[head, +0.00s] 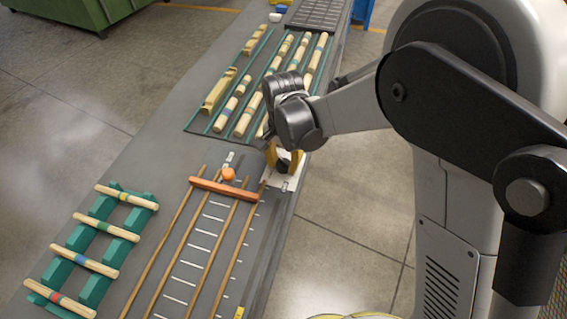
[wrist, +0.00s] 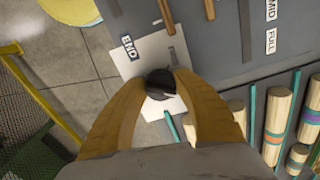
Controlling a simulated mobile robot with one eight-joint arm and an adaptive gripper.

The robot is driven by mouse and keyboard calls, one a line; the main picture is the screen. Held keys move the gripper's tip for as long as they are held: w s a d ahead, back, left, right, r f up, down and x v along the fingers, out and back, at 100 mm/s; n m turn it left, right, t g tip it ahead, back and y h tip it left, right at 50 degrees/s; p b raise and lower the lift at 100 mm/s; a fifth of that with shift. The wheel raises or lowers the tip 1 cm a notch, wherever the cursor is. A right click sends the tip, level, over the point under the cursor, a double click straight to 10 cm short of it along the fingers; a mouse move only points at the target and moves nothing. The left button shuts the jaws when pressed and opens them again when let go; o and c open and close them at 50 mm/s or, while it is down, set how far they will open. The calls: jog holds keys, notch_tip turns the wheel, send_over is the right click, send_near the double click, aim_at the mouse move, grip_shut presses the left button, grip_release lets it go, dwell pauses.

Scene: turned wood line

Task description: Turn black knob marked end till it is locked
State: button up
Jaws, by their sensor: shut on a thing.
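The black knob (wrist: 160,82) sits on a white plate (wrist: 148,60) beside a label reading END (wrist: 130,47) in the wrist view. My gripper (wrist: 160,84) is shut on the knob, with one yellow-brown finger on each side of it. A pale line shows on the knob's top. In the head view my gripper (head: 284,163) is at the right edge of the bench, and the knob is mostly hidden by the fingers. I cannot tell whether the knob is locked.
An orange crossbar (head: 225,188) with an orange knob (head: 228,174) lies across wooden rails left of my gripper. Turned wood pieces (head: 243,121) lie behind; more rest on green racks (head: 97,288) at front left. MID and FULL labels (wrist: 270,42) show in the wrist view.

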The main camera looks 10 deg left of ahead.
aim_at(284, 162)
jog(key=shift+m, duration=0.9)
jog(key=o, duration=1.2)
notch_tip(284, 162, up, 12)
